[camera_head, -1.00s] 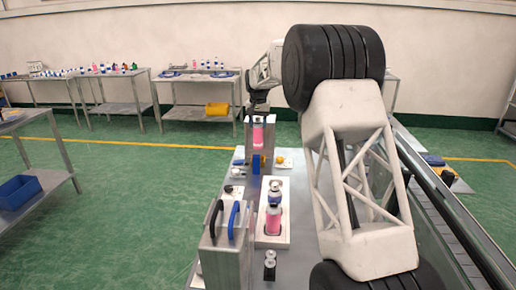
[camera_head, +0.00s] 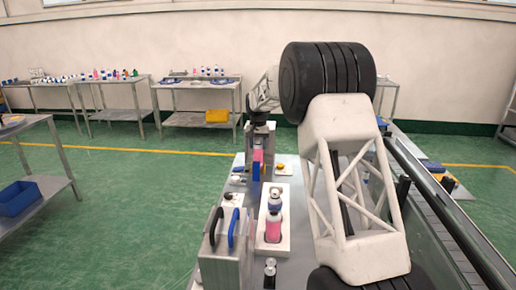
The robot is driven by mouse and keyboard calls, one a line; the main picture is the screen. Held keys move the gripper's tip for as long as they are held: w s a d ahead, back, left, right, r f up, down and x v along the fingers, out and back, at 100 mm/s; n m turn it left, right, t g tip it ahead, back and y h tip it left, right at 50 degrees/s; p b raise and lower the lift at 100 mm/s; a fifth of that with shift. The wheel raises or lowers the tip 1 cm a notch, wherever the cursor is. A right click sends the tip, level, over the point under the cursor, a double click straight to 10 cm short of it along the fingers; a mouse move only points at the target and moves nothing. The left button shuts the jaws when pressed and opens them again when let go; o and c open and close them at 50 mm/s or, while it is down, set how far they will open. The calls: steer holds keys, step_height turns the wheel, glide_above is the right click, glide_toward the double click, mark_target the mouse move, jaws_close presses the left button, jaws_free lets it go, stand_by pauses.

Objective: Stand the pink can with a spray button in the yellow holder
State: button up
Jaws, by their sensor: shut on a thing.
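A pink can (camera_head: 257,155) hangs upright below my gripper (camera_head: 259,132), which is shut on it beside a grey metal stand. The can's top is hidden by the gripper, so I cannot see a spray button. Its lower end is close to a blue upright piece (camera_head: 256,171), and I cannot tell whether they touch. A small yellow piece (camera_head: 280,167) lies on a white plate just right of the can. I cannot tell whether it is the yellow holder.
A white tray (camera_head: 287,243) nearer me holds another pink can (camera_head: 273,228) and a white-and-blue one (camera_head: 275,200). A metal box (camera_head: 221,262) with black and blue handles stands to its left. A conveyor (camera_head: 446,225) runs along the right.

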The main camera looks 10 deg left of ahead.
steer(key=shift+f, duration=0.75)
steer(key=shift+f, duration=0.1)
steer(key=o, duration=0.8)
step_height(320, 180, up, 12)
steer(key=shift+r, duration=0.1)
stand_by(0.6)
